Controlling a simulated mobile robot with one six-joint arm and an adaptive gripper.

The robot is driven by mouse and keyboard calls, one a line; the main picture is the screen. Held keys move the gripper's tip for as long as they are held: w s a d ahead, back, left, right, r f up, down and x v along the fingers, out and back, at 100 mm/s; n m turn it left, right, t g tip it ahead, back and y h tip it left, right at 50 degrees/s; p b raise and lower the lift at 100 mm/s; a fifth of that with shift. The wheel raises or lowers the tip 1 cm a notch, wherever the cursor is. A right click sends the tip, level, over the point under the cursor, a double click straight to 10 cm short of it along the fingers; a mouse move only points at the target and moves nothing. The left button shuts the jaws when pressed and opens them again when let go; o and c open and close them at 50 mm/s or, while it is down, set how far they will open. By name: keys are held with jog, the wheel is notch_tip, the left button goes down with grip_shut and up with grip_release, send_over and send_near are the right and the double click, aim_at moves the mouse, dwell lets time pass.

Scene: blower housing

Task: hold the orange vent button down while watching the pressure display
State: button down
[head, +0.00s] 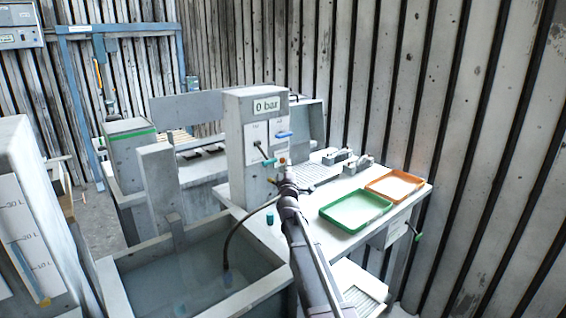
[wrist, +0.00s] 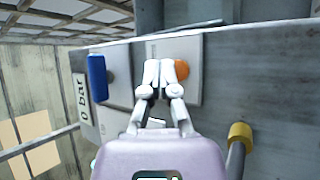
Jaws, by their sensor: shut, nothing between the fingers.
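The grey machine cabinet (head: 238,140) stands on the bench. Its pressure display (head: 266,105) reads 0 bar; the display also shows turned sideways in the wrist view (wrist: 82,98). The orange vent button (wrist: 182,69) is on the cabinet's front panel, partly hidden behind a fingertip. In the head view only a small bit of the orange button (head: 283,161) shows above my gripper (head: 287,174). My gripper (wrist: 166,71) is shut and empty, its fingertips over the button's edge. I cannot tell whether they touch it or whether it is pressed in.
A blue lever handle (wrist: 97,77) is on the panel near the button, and a yellow-ended fitting (wrist: 240,133) is to the other side. A green tray (head: 356,211) and an orange tray (head: 394,185) lie on the bench at right. A water tank (head: 190,275) stands at front left.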

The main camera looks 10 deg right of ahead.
jog(key=shift+s, duration=0.15)
jog(key=s, duration=0.1)
jog(key=s+d, duration=0.2)
jog(key=s, duration=0.1)
jog(key=shift+d, duration=0.25)
dwell(0.5)
jog(key=shift+r, duration=0.1)
